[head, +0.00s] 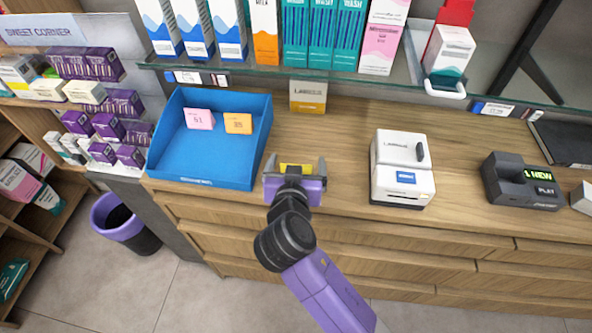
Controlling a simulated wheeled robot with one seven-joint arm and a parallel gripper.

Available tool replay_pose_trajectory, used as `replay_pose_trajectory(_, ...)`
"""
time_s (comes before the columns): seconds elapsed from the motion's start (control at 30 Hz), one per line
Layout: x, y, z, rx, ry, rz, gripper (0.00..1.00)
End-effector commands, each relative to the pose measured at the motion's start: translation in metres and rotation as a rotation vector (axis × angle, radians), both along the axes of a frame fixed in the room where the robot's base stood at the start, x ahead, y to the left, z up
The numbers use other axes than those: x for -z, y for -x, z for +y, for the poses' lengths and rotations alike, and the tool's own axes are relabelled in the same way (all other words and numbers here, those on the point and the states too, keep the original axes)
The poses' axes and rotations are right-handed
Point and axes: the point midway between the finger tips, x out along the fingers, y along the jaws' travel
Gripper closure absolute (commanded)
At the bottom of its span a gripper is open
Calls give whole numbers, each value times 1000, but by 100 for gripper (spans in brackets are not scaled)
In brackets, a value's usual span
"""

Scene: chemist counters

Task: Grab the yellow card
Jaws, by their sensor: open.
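A yellow card (297,169) shows on the wooden counter near its front edge, between the two fingers of my gripper (295,165). My gripper is open, with one finger on each side of the card. The gripper's body hides the card's near part. I cannot tell whether the fingers touch it or how high above the counter they are.
A blue tray (180,174) left of my gripper holds a pink card (200,119) and an orange card (238,123). A yellow and white box (308,96) stands behind. A white label printer (402,183) and a dark device (520,182) are right. A glass shelf (300,75) overhangs the back.

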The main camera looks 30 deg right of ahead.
Motion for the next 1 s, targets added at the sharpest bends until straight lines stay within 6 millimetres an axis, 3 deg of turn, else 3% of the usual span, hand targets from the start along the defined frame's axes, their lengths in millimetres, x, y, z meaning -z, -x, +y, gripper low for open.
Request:
replay_pose_trajectory(0.37, 5, -9, -5, -1, 0, 0, 11)
replay_pose_trajectory(0.67, 5, -8, -5, -1, 0, 0, 70)
replay_pose_trajectory(1.0, -3, -9, -5, -1, 0, -3, 73)
